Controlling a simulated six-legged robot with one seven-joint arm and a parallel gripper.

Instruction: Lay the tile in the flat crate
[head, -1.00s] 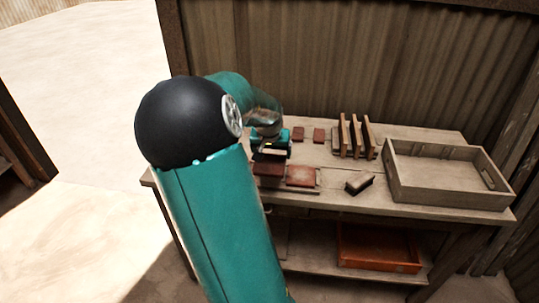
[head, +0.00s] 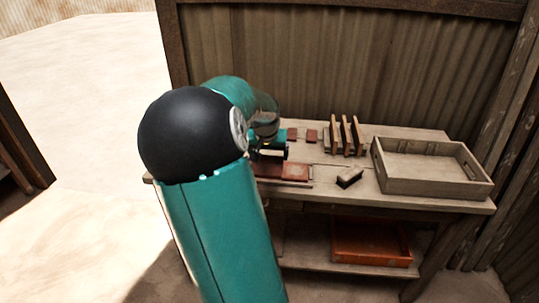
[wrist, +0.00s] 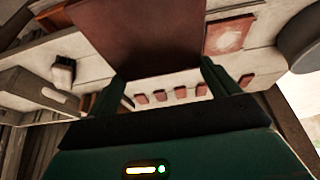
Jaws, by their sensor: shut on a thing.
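My gripper (wrist: 166,78) is shut on a flat reddish-brown tile (wrist: 140,35), which lies between its two fingers and extends past the top edge of the wrist view. The flat crate (head: 432,187), a shallow pale wooden box with a handle slot, stands at the bench's right end and looks empty. It also shows at the left of the wrist view (wrist: 32,92), well apart from the tile.
Upright boards (head: 345,135) stand in a rack left of the crate. A dark brush-like block (head: 350,177) lies in front of them. Small red tiles (head: 311,136) lie at the back. A reddish tile (head: 295,172) lies near the front. An orange tray (head: 372,247) sits on the lower shelf.

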